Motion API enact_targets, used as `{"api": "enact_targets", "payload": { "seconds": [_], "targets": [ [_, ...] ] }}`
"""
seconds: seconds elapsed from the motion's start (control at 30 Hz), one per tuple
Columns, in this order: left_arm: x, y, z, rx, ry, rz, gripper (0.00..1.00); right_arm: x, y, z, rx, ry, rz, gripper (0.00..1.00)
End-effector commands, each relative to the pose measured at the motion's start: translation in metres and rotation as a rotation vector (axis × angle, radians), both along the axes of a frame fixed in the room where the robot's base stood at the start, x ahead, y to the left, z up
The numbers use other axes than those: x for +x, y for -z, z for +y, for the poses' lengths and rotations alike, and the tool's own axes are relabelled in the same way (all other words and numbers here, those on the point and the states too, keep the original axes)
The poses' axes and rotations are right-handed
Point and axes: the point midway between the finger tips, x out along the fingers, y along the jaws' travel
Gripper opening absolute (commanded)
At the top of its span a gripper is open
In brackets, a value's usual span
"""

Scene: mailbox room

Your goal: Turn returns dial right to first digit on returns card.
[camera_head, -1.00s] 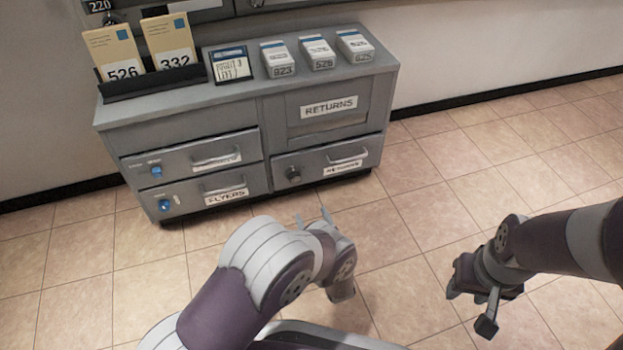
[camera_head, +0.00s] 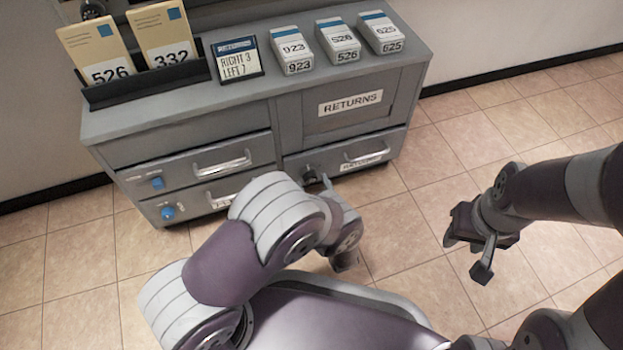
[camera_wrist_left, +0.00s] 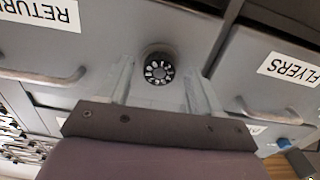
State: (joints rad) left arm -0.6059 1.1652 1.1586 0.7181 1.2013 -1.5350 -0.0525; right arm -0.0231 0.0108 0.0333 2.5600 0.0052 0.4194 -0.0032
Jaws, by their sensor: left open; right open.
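The returns card (camera_head: 236,62) stands on the cabinet top and reads "RIGHT 3, LEFT 7". The returns dial is a dark round knob with white marks around its face (camera_wrist_left: 159,69), on the lower right drawer front; in the head view it is partly hidden by my left gripper (camera_head: 318,181). In the left wrist view, which is upside down, my left gripper (camera_wrist_left: 160,85) is open with its fingers on either side of the dial. I cannot tell whether they touch it. My right gripper (camera_head: 465,256) is open and empty over the floor.
The lower right drawer has a handle (camera_head: 366,158) beside the dial. Blue knobs (camera_head: 157,183) sit on the left drawers. The cabinet top (camera_head: 150,118) holds a rack with envelopes and several numbered stacks. The floor at right is clear.

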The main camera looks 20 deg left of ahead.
Motion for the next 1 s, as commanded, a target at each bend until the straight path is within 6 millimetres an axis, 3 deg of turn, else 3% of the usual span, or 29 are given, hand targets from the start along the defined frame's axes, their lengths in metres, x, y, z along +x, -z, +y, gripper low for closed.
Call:
{"api": "enact_targets", "payload": {
  "seconds": [0.13,0.17,0.3,0.33,0.67,1.0],
  "targets": [
    [0.0001,0.0000,0.0000,0.000,0.000,0.000,0.65,-0.0001,0.0000,0.0000,0.000,0.000,0.000,0.43],
    [0.0001,0.0000,0.0000,0.000,0.000,0.000,0.59,-0.0001,0.0000,0.0000,0.000,0.000,0.000,0.43],
    [0.0002,0.0000,0.0000,0.000,0.000,0.000,0.13,0.0000,0.0000,0.0000,0.000,0.000,0.000,0.43],
    [0.0002,0.0000,0.0000,0.000,0.000,0.000,0.09,0.0000,0.0000,0.0000,0.000,0.000,0.000,0.43],
    [0.0006,-0.0003,0.0000,0.031,-0.001,0.021,0.09,0.0000,-0.0006,0.0000,0.000,0.000,0.000,0.43],
    [0.0000,0.0000,0.0005,0.225,0.000,0.153,0.09,0.0000,-0.0031,0.0000,0.000,0.000,0.000,0.43]
  ]
}}
